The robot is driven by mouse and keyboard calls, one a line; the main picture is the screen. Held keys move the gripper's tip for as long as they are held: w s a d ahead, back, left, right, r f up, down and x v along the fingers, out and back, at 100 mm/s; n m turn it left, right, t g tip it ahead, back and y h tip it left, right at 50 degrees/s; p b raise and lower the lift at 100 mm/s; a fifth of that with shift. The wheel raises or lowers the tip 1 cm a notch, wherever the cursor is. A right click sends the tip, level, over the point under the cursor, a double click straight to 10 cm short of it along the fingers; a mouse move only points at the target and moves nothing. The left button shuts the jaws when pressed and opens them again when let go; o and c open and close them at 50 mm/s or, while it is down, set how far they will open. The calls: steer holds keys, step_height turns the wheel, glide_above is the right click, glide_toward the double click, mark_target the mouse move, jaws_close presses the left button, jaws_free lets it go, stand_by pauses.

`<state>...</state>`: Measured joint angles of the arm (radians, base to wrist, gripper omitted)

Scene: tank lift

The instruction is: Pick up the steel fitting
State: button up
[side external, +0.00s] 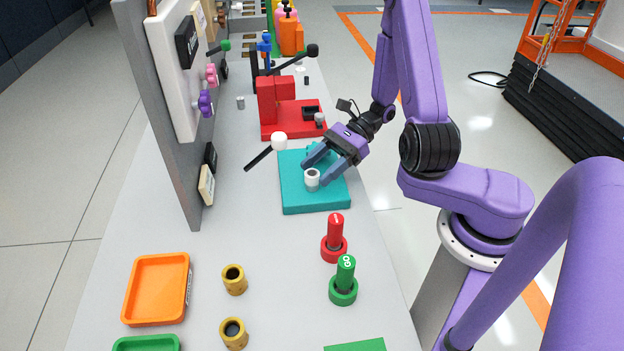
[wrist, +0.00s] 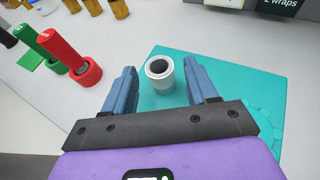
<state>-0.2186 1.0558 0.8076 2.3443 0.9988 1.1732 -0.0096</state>
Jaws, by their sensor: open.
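A pale grey, ring-shaped steel fitting (side external: 312,179) with a dark bore stands upright on the teal mat (side external: 300,204). In the wrist view the fitting (wrist: 160,75) lies between and slightly beyond my fingertips, with gaps on both sides. My gripper (side external: 317,172) is open and empty, tilted down over the mat from the right. Its two blue-grey fingers (wrist: 160,88) straddle the line to the fitting in the wrist view. I cannot tell the exact height of the fingertips above the mat.
A red post (side external: 334,230) and a green post (side external: 345,270) stand in front of the mat. A white-knobbed black lever (side external: 279,141) reaches close to the mat's back left. A red fixture (side external: 290,120) stands behind. An orange tray (side external: 157,288) and yellow sockets (side external: 234,280) sit front left.

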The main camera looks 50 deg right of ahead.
steer(key=shift+w+a+f, duration=0.15)
steer(key=shift+a+f, duration=0.1)
steer(key=shift+a, duration=0.3)
jaws_close()
steer(key=shift+r, duration=0.1)
